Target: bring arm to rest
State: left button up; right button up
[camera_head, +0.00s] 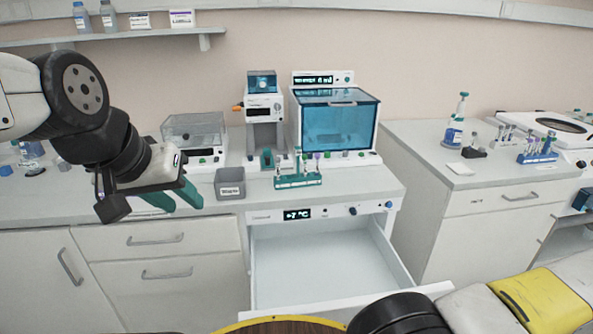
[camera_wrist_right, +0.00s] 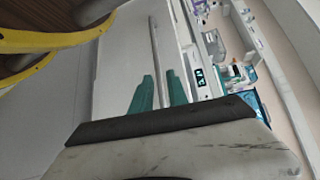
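My left arm (camera_head: 95,120) comes in from the left. Its gripper (camera_head: 184,206) is above the left part of the counter, with two green fingers apart and nothing between them. My right arm (camera_head: 500,305) lies along the bottom right in the head view, where its gripper does not show.
The counter drawer (camera_head: 320,265) under the +7 °C display is pulled open and looks empty. A grey bin (camera_head: 230,186) and a green tube rack (camera_head: 298,181) stand on the counter, before a blue-windowed machine (camera_head: 337,120). A shelf (camera_head: 110,38) hangs above.

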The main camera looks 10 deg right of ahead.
jog(key=w+a+r+n+g+h, duration=0.2)
jog(key=w+r+n+g, duration=0.25)
jog(key=r, duration=0.55)
jog(key=w+a+r+n+g+h, duration=0.1)
jog(key=w+r+n+g+h, duration=0.2)
jog(key=r+g, duration=0.5)
jog(key=a+r+n+t+h, duration=0.1)
jog(key=a+r+t, duration=0.3)
jog(key=r, duration=0.7)
jog(key=s+a+r+n+t+h, duration=0.1)
jog(key=a+r+t+h, duration=0.3)
jog(key=r, duration=0.7)
jog(key=shift+s+a+r+n, duration=0.2)
jog(key=shift+a+r+n, duration=0.15)
jog(key=shift+a, duration=0.75)
